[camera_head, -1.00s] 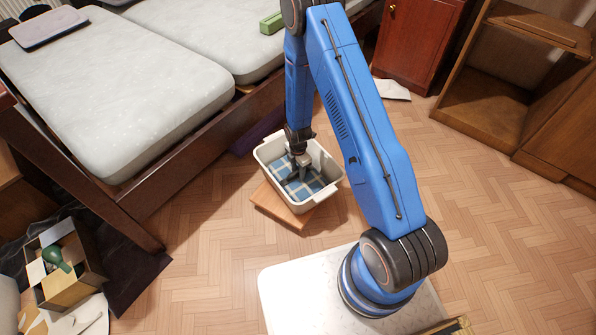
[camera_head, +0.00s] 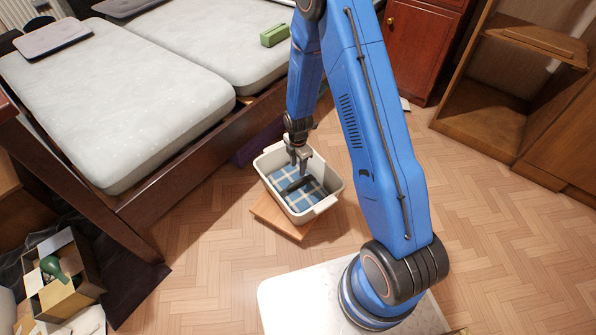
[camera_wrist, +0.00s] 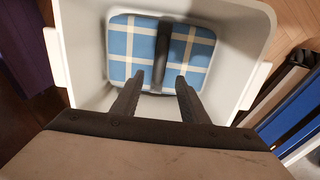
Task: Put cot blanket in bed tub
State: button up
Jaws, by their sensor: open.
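The cot blanket (camera_head: 284,180), blue and white checked, lies flat inside the pale grey tub (camera_head: 330,205). A dark strip runs across the middle of the blanket. In the wrist view, the blanket (camera_wrist: 195,48) fills much of the tub floor, and the tub wall (camera_wrist: 245,45) surrounds it. My gripper (camera_head: 298,164) is over the tub with its fingers pointing down. In the wrist view my gripper (camera_wrist: 158,80) has its two fingers apart, one on each side of the strip, with nothing held between them.
The tub rests on a flat wooden board (camera_head: 268,211) on the parquet floor. A bed with grey mattresses (camera_head: 120,90) stands at the left, near the tub. An open box (camera_head: 65,295) with a green item is at lower left. Floor to the right (camera_head: 490,230) is clear.

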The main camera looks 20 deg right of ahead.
jog(key=s+d+r+m+t, duration=0.1)
jog(key=s+r+m, duration=0.2)
jog(key=r, duration=0.8)
jog(key=s+d+r+m+t, duration=0.1)
jog(key=s+d+r+m, duration=0.2)
jog(key=r, duration=0.8)
jog(key=s+r+m, duration=0.3)
jog(key=r+m, duration=0.1)
jog(key=r, duration=0.7)
jog(key=s+d+r+m+t, duration=0.1)
jog(key=s+r+m, duration=0.5)
jog(key=s, duration=0.6)
jog(key=s+d+r+m+t, duration=0.1)
jog(key=s+d+r+m, duration=0.1)
jog(key=s+r+m, duration=0.3)
jog(key=s+r, duration=0.3)
jog(key=s, duration=0.4)
jog(key=shift+s+r+m+t, duration=0.25)
jog(key=shift+r+m+t, duration=0.05)
jog(key=shift+m+t, duration=0.1)
